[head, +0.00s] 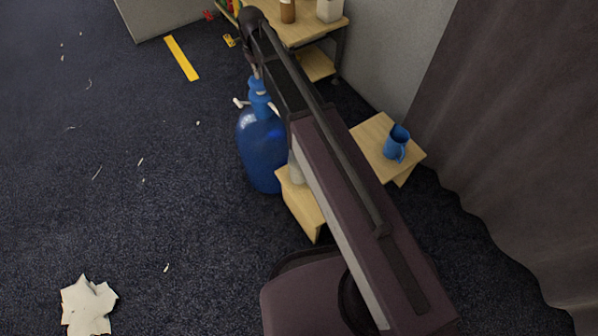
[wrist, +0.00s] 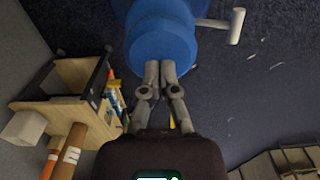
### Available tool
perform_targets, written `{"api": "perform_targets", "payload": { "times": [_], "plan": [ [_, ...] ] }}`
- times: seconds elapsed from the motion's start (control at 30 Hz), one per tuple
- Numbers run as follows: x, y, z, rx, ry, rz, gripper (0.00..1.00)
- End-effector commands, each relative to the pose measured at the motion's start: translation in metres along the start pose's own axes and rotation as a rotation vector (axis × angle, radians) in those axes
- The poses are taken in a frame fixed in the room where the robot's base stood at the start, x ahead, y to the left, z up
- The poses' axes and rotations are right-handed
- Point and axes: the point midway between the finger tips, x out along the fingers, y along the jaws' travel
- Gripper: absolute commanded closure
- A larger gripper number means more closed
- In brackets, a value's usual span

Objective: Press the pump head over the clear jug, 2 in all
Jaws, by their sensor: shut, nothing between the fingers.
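A large blue bottle (head: 262,150) stands on the carpet in the head view. Its blue pump head (head: 258,86) is on top, with a pale spout sticking out to the left. In the wrist view the round pump head (wrist: 160,45) fills the top middle, and the pale spout (wrist: 228,25) points right. My gripper (wrist: 160,68) is shut and empty, its fingertips at the pump head's near edge; I cannot tell whether they touch. A pale clear vessel (head: 297,170), perhaps the jug, stands on a small wooden table beside the bottle, mostly hidden by my arm.
A wooden shelf table (head: 305,30) with bottles stands at the back. A grey partition and dark curtain (head: 500,130) close off the right. Carpet on the left is mostly free.

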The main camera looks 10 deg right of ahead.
Motion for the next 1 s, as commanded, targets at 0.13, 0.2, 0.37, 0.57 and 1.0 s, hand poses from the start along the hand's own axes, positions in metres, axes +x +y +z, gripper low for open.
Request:
{"api": "perform_targets", "payload": {
  "times": [0.13,0.2,0.37,0.57,1.0],
  "plan": [
    [0.005,0.000,0.000,0.000,0.000,0.000,1.00],
    [0.007,0.000,0.000,0.000,0.000,0.000,1.00],
    [0.011,0.000,0.000,0.000,0.000,0.000,1.00],
    [0.016,0.000,0.000,0.000,0.000,0.000,1.00],
    [0.026,-0.001,0.000,-0.001,0.000,0.000,1.00]
  ]
}}
